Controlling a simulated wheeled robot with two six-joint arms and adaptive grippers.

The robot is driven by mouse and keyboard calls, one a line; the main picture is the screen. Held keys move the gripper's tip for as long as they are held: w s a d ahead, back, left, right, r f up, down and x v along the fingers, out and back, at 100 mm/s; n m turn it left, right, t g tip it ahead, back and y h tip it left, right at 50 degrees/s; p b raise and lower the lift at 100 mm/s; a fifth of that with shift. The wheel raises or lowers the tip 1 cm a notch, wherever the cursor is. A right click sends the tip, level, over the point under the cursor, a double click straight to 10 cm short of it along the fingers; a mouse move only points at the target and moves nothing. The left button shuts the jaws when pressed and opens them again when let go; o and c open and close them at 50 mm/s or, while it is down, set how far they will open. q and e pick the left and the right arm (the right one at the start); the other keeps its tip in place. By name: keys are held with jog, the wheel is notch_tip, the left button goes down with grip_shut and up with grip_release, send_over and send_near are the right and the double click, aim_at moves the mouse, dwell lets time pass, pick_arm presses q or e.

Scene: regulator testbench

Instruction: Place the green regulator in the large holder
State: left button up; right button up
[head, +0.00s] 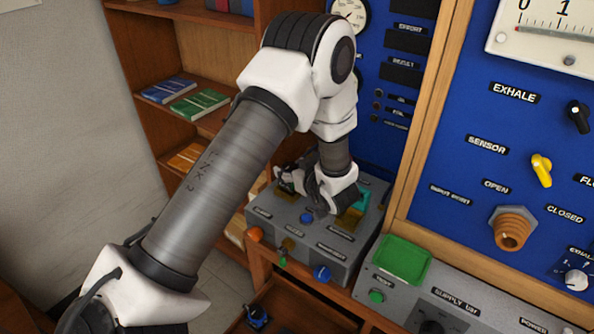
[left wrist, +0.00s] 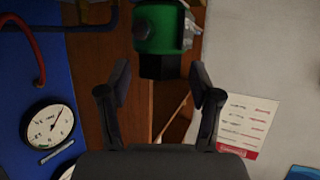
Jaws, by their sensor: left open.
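The green regulator (left wrist: 160,28) shows at the top of the left wrist view, with a dark block below it. It lies beyond the open fingertips of my left gripper (left wrist: 160,82), roughly centred between them and apart from both fingers. In the head view my left gripper (head: 296,184) is over the grey bench unit (head: 345,245), partly hidden by its wrist. A teal-green part (head: 361,199) shows just right of that wrist; I cannot tell whether it is the regulator. I cannot pick out the large holder with certainty. My right gripper is not in view.
A green pad (head: 403,260) lies on the grey supply box (head: 455,300) at front right. The blue panel (head: 530,130) with knobs and a fitting rises at the right. A wooden bookshelf (head: 150,60) stands behind my arm. An open drawer (head: 300,305) is below the bench unit.

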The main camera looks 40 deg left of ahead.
pick_arm(q)
jog(key=b+v, duration=0.2)
jog(key=v, duration=0.9)
jog(key=shift+d, duration=0.3)
